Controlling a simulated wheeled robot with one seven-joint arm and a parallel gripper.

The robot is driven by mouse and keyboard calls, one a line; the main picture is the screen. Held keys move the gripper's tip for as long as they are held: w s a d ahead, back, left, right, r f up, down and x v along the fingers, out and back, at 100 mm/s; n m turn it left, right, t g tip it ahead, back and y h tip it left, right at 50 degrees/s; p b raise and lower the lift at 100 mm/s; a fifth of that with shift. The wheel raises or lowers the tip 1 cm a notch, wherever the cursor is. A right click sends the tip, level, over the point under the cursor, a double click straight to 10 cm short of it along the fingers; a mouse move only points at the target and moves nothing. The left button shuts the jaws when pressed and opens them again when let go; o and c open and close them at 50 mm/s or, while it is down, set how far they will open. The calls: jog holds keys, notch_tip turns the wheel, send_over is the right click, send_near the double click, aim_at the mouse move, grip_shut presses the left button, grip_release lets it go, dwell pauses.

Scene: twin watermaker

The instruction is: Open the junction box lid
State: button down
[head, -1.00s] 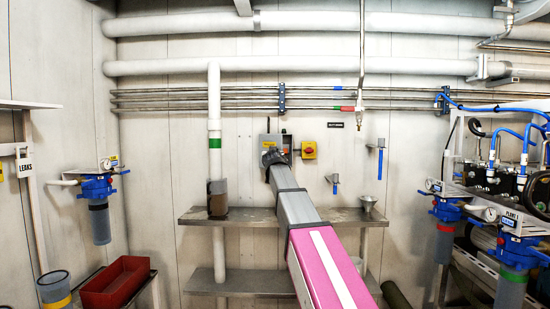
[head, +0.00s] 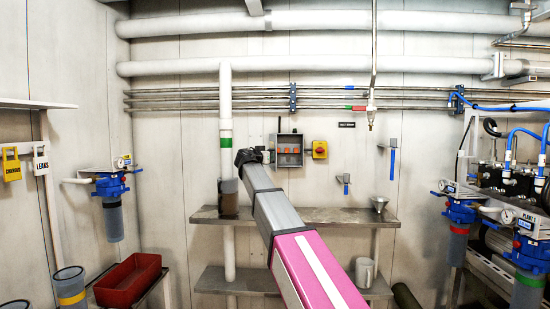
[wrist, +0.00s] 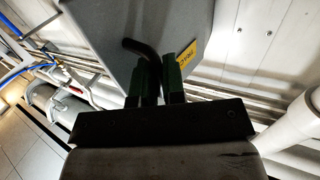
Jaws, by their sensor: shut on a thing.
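The grey junction box (head: 289,150) is on the back wall above the shelf, its front uncovered, with orange parts showing inside. Its lid is seen nearly edge-on at the box's left side in the head view. In the wrist view the grey lid (wrist: 120,22) fills the top middle, with a yellow label and a black bent handle (wrist: 138,46). My gripper (wrist: 161,70) has its dark green fingers shut on this handle. In the head view my gripper (head: 248,155) is just left of the box, and the handle is hidden there.
A yellow and red switch (head: 320,149) is right of the box. A vertical white pipe (head: 226,100) with a green band is close to the left of my gripper. The metal shelf (head: 310,215) runs below, with a metal funnel (head: 379,203) on it.

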jog(key=w+a+m+g+h, duration=0.3)
jog(key=a+m+g+h, duration=0.1)
jog(key=a, duration=0.3)
jog(key=shift+r+g+h, duration=0.35)
jog(key=shift+g+h, duration=0.15)
jog(key=shift+g, duration=0.1)
jog(key=shift+w+a, duration=0.1)
jog(key=shift+w, duration=0.05)
jog(key=c, duration=1.2)
grip_release()
jog(key=shift+c, duration=0.2)
jog(key=shift+f, duration=0.1)
jog(key=v, duration=1)
jog(key=shift+s+a, duration=0.25)
